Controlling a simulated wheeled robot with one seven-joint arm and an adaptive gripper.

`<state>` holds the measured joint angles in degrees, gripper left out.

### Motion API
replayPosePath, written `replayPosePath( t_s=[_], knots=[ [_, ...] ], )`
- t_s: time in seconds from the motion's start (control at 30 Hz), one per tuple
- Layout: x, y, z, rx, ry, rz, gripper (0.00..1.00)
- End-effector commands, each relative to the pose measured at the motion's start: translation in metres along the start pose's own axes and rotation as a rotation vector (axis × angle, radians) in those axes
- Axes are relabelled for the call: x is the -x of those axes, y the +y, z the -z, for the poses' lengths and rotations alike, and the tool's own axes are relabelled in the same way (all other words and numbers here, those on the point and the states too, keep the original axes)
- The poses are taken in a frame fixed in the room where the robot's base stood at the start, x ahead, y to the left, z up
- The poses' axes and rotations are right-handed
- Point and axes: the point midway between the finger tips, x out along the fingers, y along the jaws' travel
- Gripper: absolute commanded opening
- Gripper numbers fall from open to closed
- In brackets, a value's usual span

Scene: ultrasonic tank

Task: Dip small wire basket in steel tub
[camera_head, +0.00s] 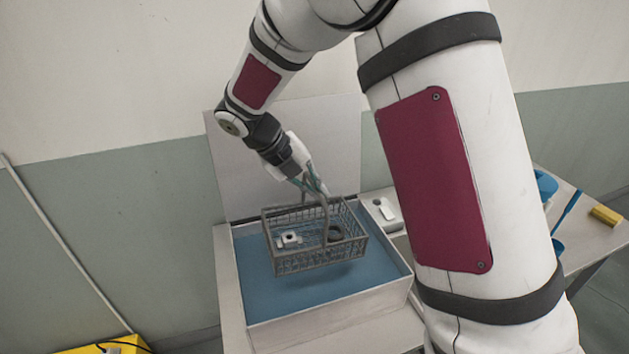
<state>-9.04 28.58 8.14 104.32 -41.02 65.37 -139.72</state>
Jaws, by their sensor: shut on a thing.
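The small wire basket (300,260) is grey with an arched handle. It holds a white part and a dark ring-shaped part. The steel tub (330,311) is a rectangular open tank with pale walls and blue liquid, with a raised lid or panel behind it. My gripper (312,190) is shut on the basket's handle, above the tub. The basket hangs roughly level within the tub's outline. A darker patch shows on the liquid below it. I cannot tell whether its bottom touches the liquid. The fingertips are small and partly hidden by the handle.
A white object (385,209) lies in a compartment right of the tub. A table (590,235) at the right holds blue items and a yellow block (605,215). A yellow object (125,344) with a black cable is at the lower left. My arm hides much of the right side.

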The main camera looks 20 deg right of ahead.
Motion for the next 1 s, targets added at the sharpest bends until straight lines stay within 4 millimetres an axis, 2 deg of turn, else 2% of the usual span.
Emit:
replayPosePath(
  t_s=[1.0],
  knots=[
    [-0.058, 0.04, -0.001, 0.0, -0.001, 0.0, 0.0]
  ],
)
